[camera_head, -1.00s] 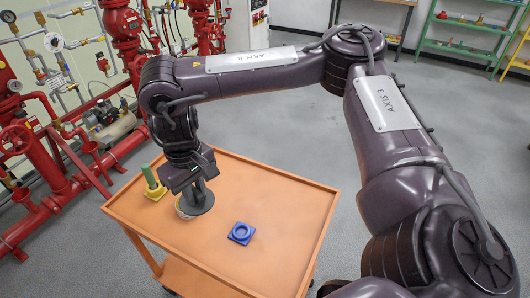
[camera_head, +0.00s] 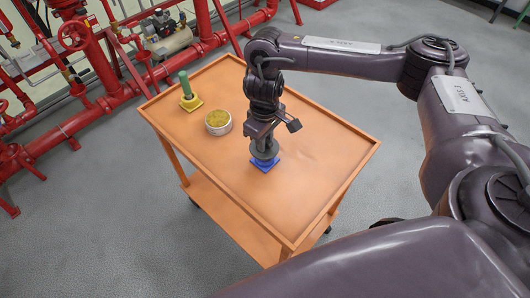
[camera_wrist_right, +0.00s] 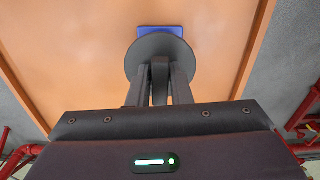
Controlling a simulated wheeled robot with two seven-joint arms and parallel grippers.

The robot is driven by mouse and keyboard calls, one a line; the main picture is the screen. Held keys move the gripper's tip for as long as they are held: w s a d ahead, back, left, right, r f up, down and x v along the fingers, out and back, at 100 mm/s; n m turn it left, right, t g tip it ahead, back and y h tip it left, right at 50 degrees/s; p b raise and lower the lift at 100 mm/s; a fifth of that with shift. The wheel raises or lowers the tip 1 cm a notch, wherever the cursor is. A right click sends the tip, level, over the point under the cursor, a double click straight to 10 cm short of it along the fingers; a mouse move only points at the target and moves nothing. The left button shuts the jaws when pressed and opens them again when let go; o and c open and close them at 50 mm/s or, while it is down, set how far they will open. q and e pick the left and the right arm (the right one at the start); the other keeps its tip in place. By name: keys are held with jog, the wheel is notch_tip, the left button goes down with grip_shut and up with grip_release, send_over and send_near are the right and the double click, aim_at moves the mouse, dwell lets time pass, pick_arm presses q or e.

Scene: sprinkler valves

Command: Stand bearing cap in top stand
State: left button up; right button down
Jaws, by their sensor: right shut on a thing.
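The bearing cap, a dark grey round disc with a narrower stem, shows at the blue stand in the head view (camera_head: 264,157) and in the right wrist view (camera_wrist_right: 160,54). My right gripper (camera_head: 264,139) points down and is shut on the cap's stem; its fingers also show in the wrist view (camera_wrist_right: 160,88). The top stand, a blue square block (camera_head: 267,167), lies directly below the cap, which covers most of it. A blue edge shows past the disc in the wrist view (camera_wrist_right: 160,30). I cannot tell whether the cap touches the stand. My left gripper is out of view.
An orange cart top (camera_head: 310,155) with a raised rim carries everything. A round pale tin with a yellowish fill (camera_head: 218,122) stands left of the gripper. Farther left, a green cylinder (camera_head: 184,82) stands in a yellow block (camera_head: 190,103). The cart's right side is clear.

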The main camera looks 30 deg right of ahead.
jog(key=shift+f, duration=0.4)
notch_tip(320, 180, down, 4)
jog(key=shift+r+b, duration=0.1)
jog(key=shift+b, duration=0.7)
jog(key=shift+s+r, duration=0.1)
jog(key=c, duration=1.3)
grip_release()
notch_tip(320, 180, up, 12)
jog(key=p, duration=0.4)
